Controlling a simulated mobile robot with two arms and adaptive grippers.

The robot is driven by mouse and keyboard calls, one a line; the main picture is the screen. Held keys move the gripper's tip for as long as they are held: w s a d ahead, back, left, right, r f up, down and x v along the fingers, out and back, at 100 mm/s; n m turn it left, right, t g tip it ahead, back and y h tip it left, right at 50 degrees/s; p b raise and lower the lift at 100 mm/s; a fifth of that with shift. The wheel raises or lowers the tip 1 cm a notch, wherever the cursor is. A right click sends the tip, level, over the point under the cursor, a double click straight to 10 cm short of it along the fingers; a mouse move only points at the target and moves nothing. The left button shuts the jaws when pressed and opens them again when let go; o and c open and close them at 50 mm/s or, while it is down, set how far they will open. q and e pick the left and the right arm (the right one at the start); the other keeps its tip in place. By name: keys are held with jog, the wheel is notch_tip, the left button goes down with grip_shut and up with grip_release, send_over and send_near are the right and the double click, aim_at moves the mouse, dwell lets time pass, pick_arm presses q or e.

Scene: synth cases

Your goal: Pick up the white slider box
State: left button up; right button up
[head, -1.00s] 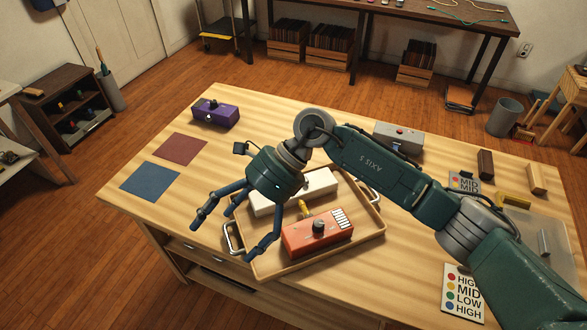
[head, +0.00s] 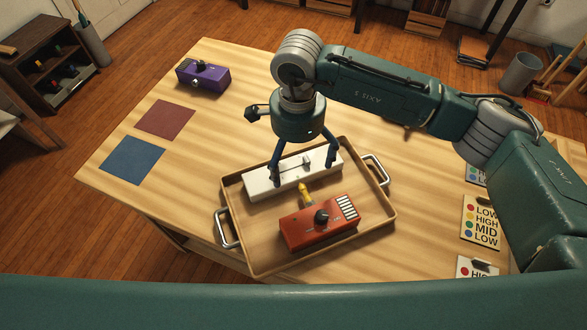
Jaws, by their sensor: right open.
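The white slider box (head: 262,184) lies in the wooden tray (head: 384,219), along its back side, with a small slider knob on top. My right gripper (head: 303,170) points down over the box, its fingers spread apart and nothing held between them. One fingertip shows over the box's left-middle part and another over its right part. I cannot tell whether the fingers touch it. My left gripper does not show.
A red-orange box (head: 318,228) with a black knob sits in front in the tray, a small yellow piece (head: 305,196) between the boxes. A purple box (head: 203,75), a maroon square (head: 166,119) and a blue square (head: 132,160) lie left. Label cards (head: 481,221) lie right.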

aim_at(296, 172)
jog(key=f, duration=0.2)
jog(key=f+p, duration=0.1)
jog(key=f, duration=0.1)
jog(key=shift+w+a+f+p, duration=0.1)
jog(key=shift+w+f+p, duration=0.1)
jog(key=shift+p, duration=0.1)
jog(key=shift+f, duration=0.6)
jog(key=shift+w, duration=0.1)
jog(key=c, duration=1.4)
